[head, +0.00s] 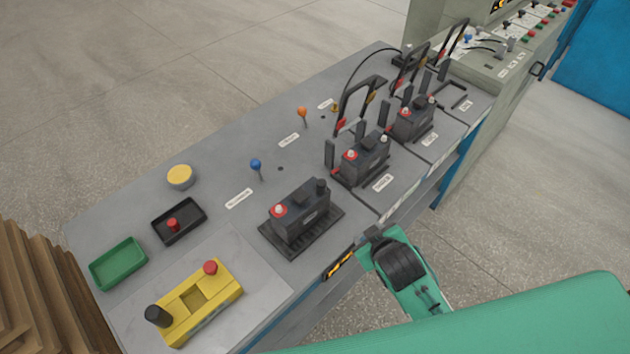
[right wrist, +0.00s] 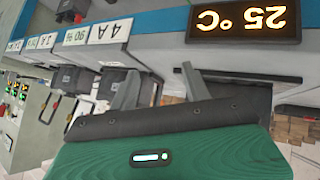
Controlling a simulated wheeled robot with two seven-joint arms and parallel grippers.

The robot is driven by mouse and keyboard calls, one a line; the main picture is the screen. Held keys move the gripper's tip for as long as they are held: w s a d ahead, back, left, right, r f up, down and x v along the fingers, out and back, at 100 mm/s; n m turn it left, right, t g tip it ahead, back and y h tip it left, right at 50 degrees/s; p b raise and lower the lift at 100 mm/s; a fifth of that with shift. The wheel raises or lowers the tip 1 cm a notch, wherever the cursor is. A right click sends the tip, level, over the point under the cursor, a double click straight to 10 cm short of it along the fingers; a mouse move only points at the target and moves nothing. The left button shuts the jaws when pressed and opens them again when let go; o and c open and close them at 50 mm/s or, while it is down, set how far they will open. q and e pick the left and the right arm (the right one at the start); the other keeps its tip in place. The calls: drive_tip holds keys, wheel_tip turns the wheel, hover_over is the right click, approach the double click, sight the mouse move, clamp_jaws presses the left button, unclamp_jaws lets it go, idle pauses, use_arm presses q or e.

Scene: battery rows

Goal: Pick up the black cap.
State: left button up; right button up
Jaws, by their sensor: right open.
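The black cap (head: 157,315) stands at the left end of a yellow holder (head: 190,322) on the near left part of the bench, in the head view. A red cap (head: 210,267) stands at the holder's other end. My right gripper (head: 371,236) is off the bench's front edge, to the right of the holder and well apart from the black cap. In the right wrist view the right gripper (right wrist: 162,88) has its two fingers apart, with nothing held between them. The black cap is not seen in that view. My left gripper is not in view.
A black tray (head: 190,234) with a red cap and a green tray (head: 118,263) lie behind the holder. Batteries (head: 302,212) stand in a row along the bench. A lit temperature display (right wrist: 245,20) on the bench front is close to my right gripper. Wooden slats (head: 40,295) stand at left.

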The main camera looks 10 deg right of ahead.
drive_tip(key=w+a+r+n+t+y, duration=0.3)
drive_tip(key=w+a+r+n+t, duration=0.3)
drive_tip(key=r, duration=0.5)
drive_tip(key=w+a+r+n+t+y, duration=0.35)
drive_tip(key=w+r, duration=0.35)
drive_tip(key=r, duration=0.4)
drive_tip(key=s+a+r+n+g+y, duration=0.2)
drive_tip(key=a+r+n+g+y, duration=0.4)
drive_tip(key=n, duration=0.6)
drive_tip(key=s+a+r+n+g+y, duration=0.35)
drive_tip(key=a+n+g+y, duration=0.35)
drive_tip(key=n, duration=0.5)
drive_tip(key=n+g+h, duration=0.5)
drive_tip(key=n+h, duration=0.8)
drive_tip(key=h, duration=0.2)
approach(322, 182)
drive_tip(key=p+x, duration=0.5)
drive_tip(key=x, duration=0.2)
drive_tip(key=shift+a+f+p, duration=0.2)
drive_tip(key=shift+f+p, duration=0.1)
drive_tip(key=shift+p, duration=0.05)
drive_tip(key=shift+a+f+y, duration=0.1)
drive_tip(key=shift+f+y, duration=0.15)
drive_tip(key=shift+f, duration=0.15)
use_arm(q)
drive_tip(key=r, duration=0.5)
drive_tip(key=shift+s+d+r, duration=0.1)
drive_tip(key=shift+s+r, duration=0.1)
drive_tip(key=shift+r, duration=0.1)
